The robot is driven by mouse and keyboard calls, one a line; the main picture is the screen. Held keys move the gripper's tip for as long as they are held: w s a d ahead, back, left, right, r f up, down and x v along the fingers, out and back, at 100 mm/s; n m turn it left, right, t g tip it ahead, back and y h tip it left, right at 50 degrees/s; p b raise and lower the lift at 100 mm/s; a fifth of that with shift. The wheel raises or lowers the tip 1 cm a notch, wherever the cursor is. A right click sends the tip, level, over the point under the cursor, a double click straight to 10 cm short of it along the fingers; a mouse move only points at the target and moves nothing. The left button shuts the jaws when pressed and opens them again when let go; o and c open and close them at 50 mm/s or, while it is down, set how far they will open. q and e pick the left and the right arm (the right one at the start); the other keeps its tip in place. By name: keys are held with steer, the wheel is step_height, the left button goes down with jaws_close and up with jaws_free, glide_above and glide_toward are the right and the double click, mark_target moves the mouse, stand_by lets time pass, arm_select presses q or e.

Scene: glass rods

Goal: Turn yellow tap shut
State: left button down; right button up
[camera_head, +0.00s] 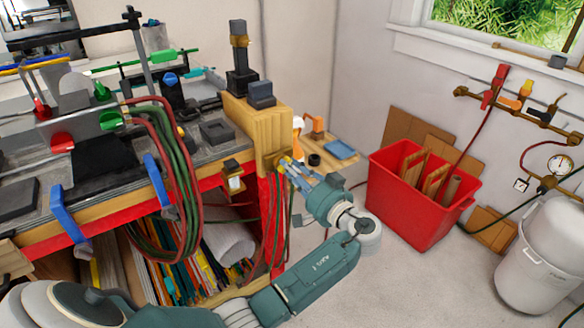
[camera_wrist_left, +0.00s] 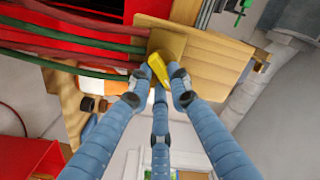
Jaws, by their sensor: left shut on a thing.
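The yellow tap (camera_wrist_left: 157,67) is a small yellow lever at the wooden end block of the bench. In the left wrist view it sits between the fingertips of my left gripper (camera_wrist_left: 157,88). In the head view this gripper (camera_head: 287,169) reaches the end of the bench from the right, with its blue fingers closed at the tap. The fingers are shut on the lever and partly hide it. I cannot tell the tap's exact angle. My right gripper is not in view.
Red and green hoses (camera_wrist_left: 80,40) run to the wooden block (camera_wrist_left: 205,60) beside the tap. A red bin (camera_head: 400,218) stands on the floor to the right. A brass pipe with several taps (camera_head: 516,106) is on the wall. A white tank (camera_head: 540,255) stands at far right.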

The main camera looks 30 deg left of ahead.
arm_select(q)
steer(key=m+p, duration=0.2)
steer(key=m, duration=0.2)
steer(key=m+p, duration=0.1)
steer(key=m, duration=0.3)
steer(key=shift+s+f+m+p, duration=0.1)
steer(key=shift+f+m+p, duration=0.1)
steer(key=shift+m+p, duration=0.15)
steer(key=shift+m, duration=0.25)
steer(key=c, duration=1.6)
jaws_free()
steer(key=v, duration=1.2)
steer(key=shift+f, duration=0.1)
